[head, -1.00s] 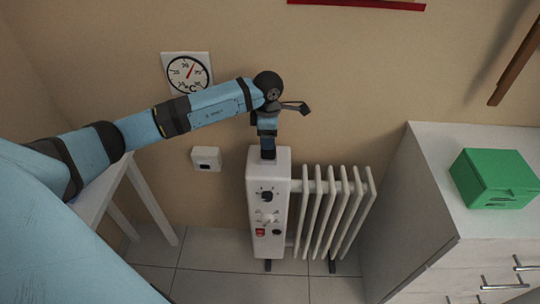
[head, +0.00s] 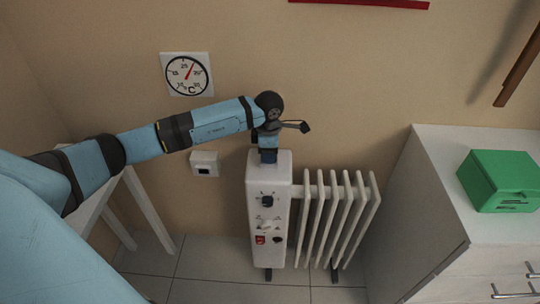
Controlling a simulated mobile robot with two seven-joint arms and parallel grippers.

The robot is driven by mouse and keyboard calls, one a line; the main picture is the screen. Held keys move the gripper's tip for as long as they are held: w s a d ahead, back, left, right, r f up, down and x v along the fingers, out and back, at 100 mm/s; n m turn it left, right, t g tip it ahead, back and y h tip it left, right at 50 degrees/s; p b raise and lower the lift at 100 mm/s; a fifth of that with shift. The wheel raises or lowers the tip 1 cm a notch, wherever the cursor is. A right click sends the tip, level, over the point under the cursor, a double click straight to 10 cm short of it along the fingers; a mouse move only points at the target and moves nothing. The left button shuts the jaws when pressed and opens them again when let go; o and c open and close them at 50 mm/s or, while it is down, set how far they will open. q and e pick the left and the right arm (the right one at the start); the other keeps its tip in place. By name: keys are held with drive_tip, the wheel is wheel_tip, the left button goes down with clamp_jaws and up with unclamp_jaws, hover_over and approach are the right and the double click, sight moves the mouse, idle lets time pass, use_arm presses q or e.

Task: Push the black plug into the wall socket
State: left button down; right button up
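The wall socket (head: 205,163) is a small white box on the beige wall, left of the heater, with a dark spot low on its face. My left gripper (head: 268,158) points down at the top of the white oil heater (head: 257,185), to the right of the socket and apart from it. Its fingertips are small and dark and overlap the heater's top end, so I cannot tell whether they are open or shut. I cannot make out the black plug; it may be hidden at the gripper or behind the heater. My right gripper is not in view.
A thermometer dial (head: 187,73) hangs on the wall above the socket. A white table (head: 148,207) stands at the left under my arm. At the right, a white cabinet (head: 440,175) carries a green box (head: 498,180). The wall around the socket is bare.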

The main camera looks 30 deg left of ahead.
use_arm(q)
drive_tip(key=c, duration=1.6)
unclamp_jaws()
drive_tip(key=shift+c, duration=1.1)
drive_tip(key=shift+r, duration=0.45)
drive_tip(key=shift+r+p, duration=0.15)
drive_tip(key=shift+p, duration=0.25)
drive_tip(key=shift+r+p, duration=0.35)
drive_tip(key=shift+r, duration=0.25)
drive_tip(key=shift+r, duration=0.1)
